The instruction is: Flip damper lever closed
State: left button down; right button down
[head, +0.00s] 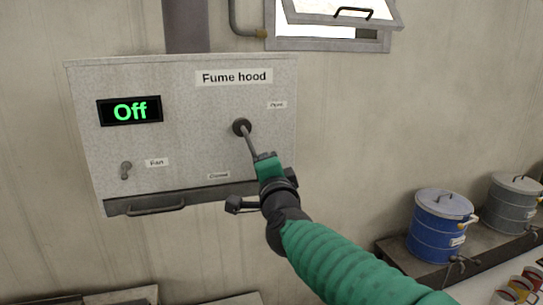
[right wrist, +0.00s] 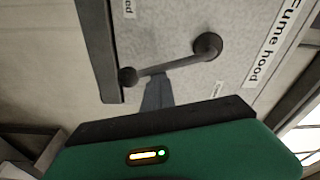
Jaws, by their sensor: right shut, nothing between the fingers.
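The damper lever (head: 249,143) is a thin grey rod on a round dark pivot on the fume hood's front panel. It points down and slightly right, between the "Open" label (head: 277,105) and the "Closed" label (head: 218,176). In the right wrist view the lever (right wrist: 170,67) shows its pivot at the right and a round knob at the left end. My right gripper (head: 264,157) is at the lever's lower end in the head view. Its shut, empty fingertips (right wrist: 156,80) meet the rod's side in the right wrist view; firm contact cannot be told. My left gripper is out of view.
The fume hood box (head: 180,110) has a green "Off" display (head: 130,111), a fan switch (head: 126,169) and a bottom handle (head: 157,210). A blue drum (head: 440,227) and a grey drum (head: 512,205) stand on a shelf at the right.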

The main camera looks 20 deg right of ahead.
jog(key=shift+a+f+m, duration=0.25)
jog(key=shift+a+m, duration=0.5)
jog(key=shift+m, duration=0.2)
jog(key=shift+a+f+m, duration=0.2)
jog(key=shift+a+m, duration=0.55)
jog(key=shift+m, duration=0.2)
jog(key=shift+d, duration=0.15)
